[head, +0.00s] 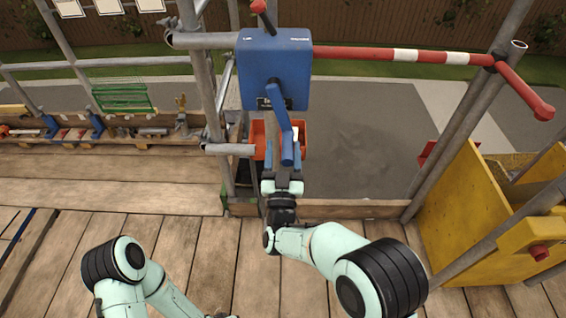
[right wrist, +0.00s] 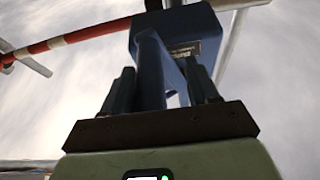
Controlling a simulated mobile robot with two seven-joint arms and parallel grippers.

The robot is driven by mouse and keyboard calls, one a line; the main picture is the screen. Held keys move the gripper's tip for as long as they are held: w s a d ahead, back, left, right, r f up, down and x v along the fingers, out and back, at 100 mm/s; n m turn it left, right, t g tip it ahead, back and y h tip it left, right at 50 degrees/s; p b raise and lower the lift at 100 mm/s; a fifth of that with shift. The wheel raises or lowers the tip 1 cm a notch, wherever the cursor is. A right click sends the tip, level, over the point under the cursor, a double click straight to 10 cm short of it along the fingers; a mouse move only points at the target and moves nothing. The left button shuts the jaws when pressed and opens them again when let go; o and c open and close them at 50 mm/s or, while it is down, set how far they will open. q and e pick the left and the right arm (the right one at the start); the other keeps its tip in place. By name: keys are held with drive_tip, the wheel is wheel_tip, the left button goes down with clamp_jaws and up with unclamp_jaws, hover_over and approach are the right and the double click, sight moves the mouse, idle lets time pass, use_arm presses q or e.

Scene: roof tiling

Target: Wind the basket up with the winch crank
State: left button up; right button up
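The blue winch (head: 262,62) is mounted on the scaffold at top centre. Its blue crank (head: 280,118) hangs down, with the handle at the lower end. My right gripper (head: 283,163) is at the handle, pointing away from me. In the right wrist view the handle (right wrist: 151,80) stands between my two dark fingers (right wrist: 160,92). A bright gap shows beside the right finger, so the gripper is open around the handle. An orange basket (head: 301,146) shows behind and below the crank, partly hidden by it. My left arm is at lower left, its gripper out of view.
A red-and-white bar (head: 405,55) runs right from the winch. A yellow panelled structure (head: 455,225) stands at right. A shelf with tools (head: 150,133) and a green wire rack (head: 123,97) are at left. Scaffold poles flank the winch. The plank floor (head: 195,245) is clear.

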drive_tip(key=v, duration=1.3)
drive_tip(key=shift+a, duration=0.1)
